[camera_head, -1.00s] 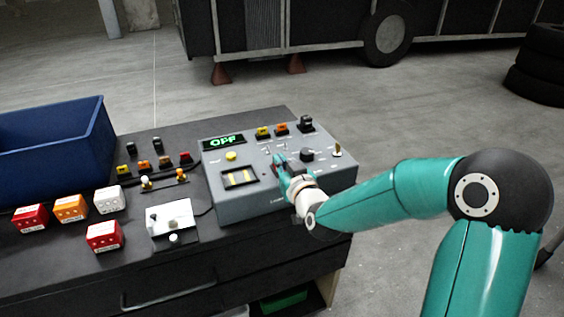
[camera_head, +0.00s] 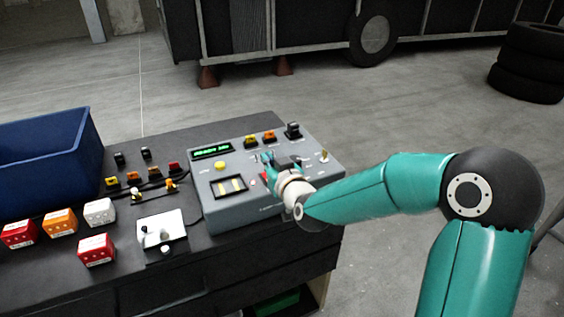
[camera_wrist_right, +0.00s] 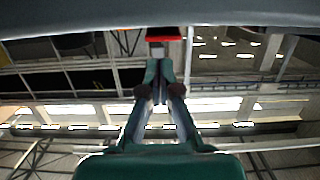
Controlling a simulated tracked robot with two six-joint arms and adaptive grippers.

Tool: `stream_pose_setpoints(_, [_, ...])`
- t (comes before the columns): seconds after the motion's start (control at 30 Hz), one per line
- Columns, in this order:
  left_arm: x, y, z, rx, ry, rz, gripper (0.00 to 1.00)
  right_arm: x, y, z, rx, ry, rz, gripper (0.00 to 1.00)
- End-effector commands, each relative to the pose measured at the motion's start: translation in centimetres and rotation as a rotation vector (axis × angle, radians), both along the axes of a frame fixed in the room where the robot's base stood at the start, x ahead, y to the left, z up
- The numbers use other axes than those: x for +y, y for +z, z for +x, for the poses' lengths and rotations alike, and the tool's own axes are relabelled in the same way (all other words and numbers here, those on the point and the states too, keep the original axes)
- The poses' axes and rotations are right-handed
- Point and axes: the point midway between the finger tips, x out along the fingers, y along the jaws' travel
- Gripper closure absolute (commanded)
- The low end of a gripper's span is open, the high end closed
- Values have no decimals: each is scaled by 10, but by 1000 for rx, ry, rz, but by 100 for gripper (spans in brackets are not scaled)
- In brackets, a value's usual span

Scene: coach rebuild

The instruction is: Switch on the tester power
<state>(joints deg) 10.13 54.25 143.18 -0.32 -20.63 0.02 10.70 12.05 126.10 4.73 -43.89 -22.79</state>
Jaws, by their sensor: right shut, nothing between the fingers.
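The tester is a grey sloped box (camera_head: 226,208) on the dark bench top in the head view. Its display (camera_head: 212,151) shows a lit green line of text, too small to read surely. My right gripper (camera_head: 268,160) is shut and empty, low over the middle of the tester's panel. It hides part of the panel. A small red part (camera_head: 264,178) shows beside the fingers. In the right wrist view the closed fingertips (camera_wrist_right: 160,64) point at a red switch-like part (camera_wrist_right: 163,38) on the panel's edge; contact is unclear. My left gripper is not in view.
The tester also bears a yellow button (camera_head: 219,166), coloured plugs (camera_head: 269,137) and a toggle (camera_head: 324,156). Left of it are a white switch box (camera_head: 171,224), red, orange and white blocks (camera_head: 97,249), and a blue bin (camera_head: 60,172). Open floor lies to the right.

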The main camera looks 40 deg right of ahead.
Motion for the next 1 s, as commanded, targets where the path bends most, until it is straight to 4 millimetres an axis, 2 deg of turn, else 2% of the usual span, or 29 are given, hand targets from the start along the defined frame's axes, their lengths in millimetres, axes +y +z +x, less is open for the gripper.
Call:
stream_pose_setpoints(0.03, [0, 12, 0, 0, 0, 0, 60, 0, 19, 1, -6, 0, 0, 100])
stream_pose_setpoints(0.07, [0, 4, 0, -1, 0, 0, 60, 2, 14, -7, -4, 1, -1, 100])
stream_pose_setpoints(0.13, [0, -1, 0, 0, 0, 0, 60, 4, 18, -22, -4, 1, -1, 100])
stream_pose_setpoints(0.3, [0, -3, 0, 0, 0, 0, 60, 11, 32, -53, -5, 2, -1, 100])
stream_pose_setpoints(0.5, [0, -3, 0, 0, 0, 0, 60, 17, 42, -79, -3, 3, -1, 100])
stream_pose_setpoints(0.7, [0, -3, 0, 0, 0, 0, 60, 20, 45, -89, -1, 4, 0, 100])
stream_pose_setpoints(1.0, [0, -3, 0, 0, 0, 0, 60, 20, 45, -89, -1, 4, -1, 100])
